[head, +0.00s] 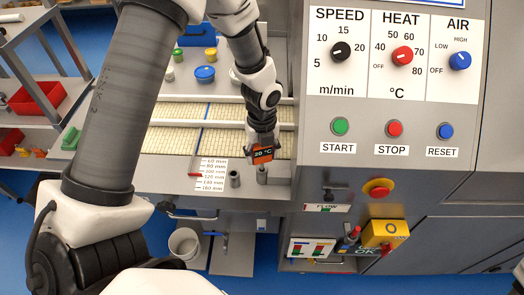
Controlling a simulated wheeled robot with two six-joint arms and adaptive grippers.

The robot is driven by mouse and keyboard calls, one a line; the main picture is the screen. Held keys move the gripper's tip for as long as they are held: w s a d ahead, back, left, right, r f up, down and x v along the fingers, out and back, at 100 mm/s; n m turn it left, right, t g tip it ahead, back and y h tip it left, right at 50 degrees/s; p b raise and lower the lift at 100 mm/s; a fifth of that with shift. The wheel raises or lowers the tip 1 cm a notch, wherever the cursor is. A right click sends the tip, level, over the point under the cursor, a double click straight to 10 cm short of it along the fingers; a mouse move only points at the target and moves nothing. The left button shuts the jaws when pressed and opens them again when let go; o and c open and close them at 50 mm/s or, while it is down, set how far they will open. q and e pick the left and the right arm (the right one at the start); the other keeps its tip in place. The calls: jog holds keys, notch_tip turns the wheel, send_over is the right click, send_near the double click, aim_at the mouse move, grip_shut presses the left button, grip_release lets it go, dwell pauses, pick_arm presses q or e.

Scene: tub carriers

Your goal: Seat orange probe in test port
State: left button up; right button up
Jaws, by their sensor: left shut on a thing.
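The orange probe (263,155), with a dark display reading 29 °C, is in the jaws of my left gripper (262,140). The gripper points down and is shut on the probe's upper part. A short grey metal piece (262,175) shows just below the probe; I cannot tell whether it is the probe's stem, a port, or both. A short grey upright tube (234,179) stands to the left on the metal ledge, apart from the probe. I cannot tell which of these is the test port. My right gripper is not in view.
A control panel (333,180) with knobs and buttons rises close on the right. A white millimetre scale (212,174) with a red pointer is left of the tube. A belt (180,141) with rails runs behind. A white bucket (184,243) stands below.

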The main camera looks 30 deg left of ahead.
pick_arm(q)
jog(key=shift+f+b, duration=0.35)
jog(key=shift+f, duration=0.55)
jog(key=o, duration=1.3)
notch_tip(320, 180, up, 12)
jog(key=shift+r, duration=0.1)
